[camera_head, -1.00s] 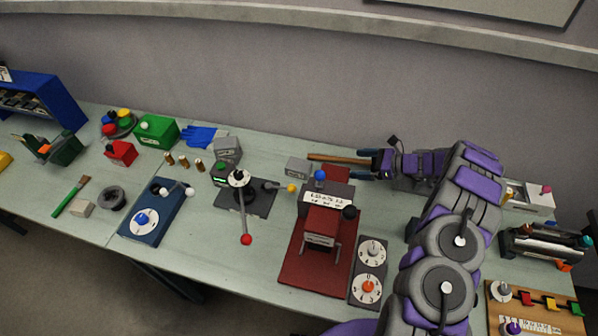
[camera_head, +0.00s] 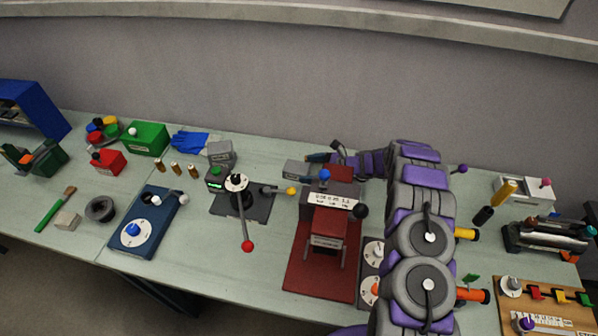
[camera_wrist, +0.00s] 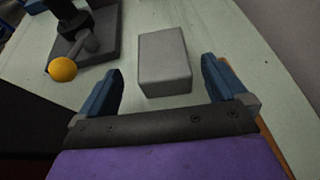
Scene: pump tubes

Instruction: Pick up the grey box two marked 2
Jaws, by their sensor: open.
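A small grey box (camera_head: 297,169) lies on the table behind the red press, near the wall side. In the wrist view the grey box (camera_wrist: 164,60) sits just ahead of and between my fingertips, apart from them. I cannot read a mark on it. My gripper (camera_wrist: 161,80) is open with blue fingers and nothing between them. In the head view my gripper (camera_head: 315,158) is at the box's right, partly hidden by my arm. Another grey box (camera_head: 220,153) stands further left, behind the black lever base.
The red press (camera_head: 318,260) with its blue knob stands in front of the grey box. A lever's yellow ball (camera_wrist: 62,69) is close on the left in the wrist view; its dark base (camera_head: 240,205) is left of the press. Bare table lies right of the box.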

